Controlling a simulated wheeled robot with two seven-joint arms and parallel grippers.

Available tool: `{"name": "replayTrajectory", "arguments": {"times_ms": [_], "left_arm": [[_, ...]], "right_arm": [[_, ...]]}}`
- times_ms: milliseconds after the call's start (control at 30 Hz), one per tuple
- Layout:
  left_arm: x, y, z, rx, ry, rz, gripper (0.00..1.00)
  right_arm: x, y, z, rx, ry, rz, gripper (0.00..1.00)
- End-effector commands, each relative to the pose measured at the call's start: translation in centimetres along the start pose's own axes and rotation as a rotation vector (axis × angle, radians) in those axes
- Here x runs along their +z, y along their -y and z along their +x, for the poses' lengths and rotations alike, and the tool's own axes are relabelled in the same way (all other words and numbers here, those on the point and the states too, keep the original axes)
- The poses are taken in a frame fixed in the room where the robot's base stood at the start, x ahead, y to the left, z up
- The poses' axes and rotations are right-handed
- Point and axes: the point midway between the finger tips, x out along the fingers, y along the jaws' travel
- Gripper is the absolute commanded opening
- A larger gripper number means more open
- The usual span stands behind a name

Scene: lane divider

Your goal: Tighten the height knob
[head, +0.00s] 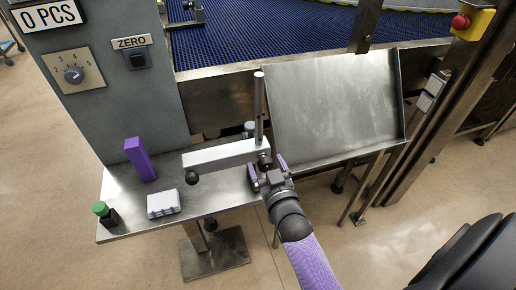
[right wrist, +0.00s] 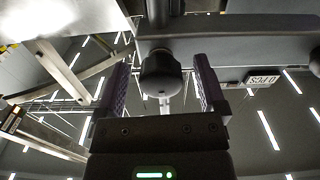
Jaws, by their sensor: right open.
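The height knob, a black ribbed knob (head: 264,160), sits where the grey divider bar (head: 222,155) meets the upright metal post (head: 259,105). My right gripper (head: 267,168) is at this knob, with one purple-sided finger on each side. In the right wrist view the knob (right wrist: 161,78) stands between the two fingers of the open gripper (right wrist: 161,88), with a visible gap on both sides. The bar (right wrist: 230,42) runs across above it. In the head view the gripper partly hides the knob. My left gripper is not in view.
A black ball knob (head: 192,178) is on the bar's left end. A tilted steel tray (head: 335,105) stands close right of the post.

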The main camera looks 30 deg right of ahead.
Motion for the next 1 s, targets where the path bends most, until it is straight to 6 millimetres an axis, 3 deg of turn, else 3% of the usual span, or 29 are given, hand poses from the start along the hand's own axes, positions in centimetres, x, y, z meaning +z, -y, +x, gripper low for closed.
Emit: {"name": "replayTrajectory", "arguments": {"times_ms": [233, 667, 1000], "left_arm": [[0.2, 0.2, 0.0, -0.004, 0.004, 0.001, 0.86], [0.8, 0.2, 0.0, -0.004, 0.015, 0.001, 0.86], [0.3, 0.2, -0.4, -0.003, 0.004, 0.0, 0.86]], "right_arm": [[0.0, 0.0, -0.1, 0.0, 0.001, 0.0, 0.9], [0.0, 0.0, 0.0, 0.0, 0.001, -0.001, 0.0], [-0.1, 0.0, 0.0, 0.0, 0.001, 0.054, 0.0]]}}
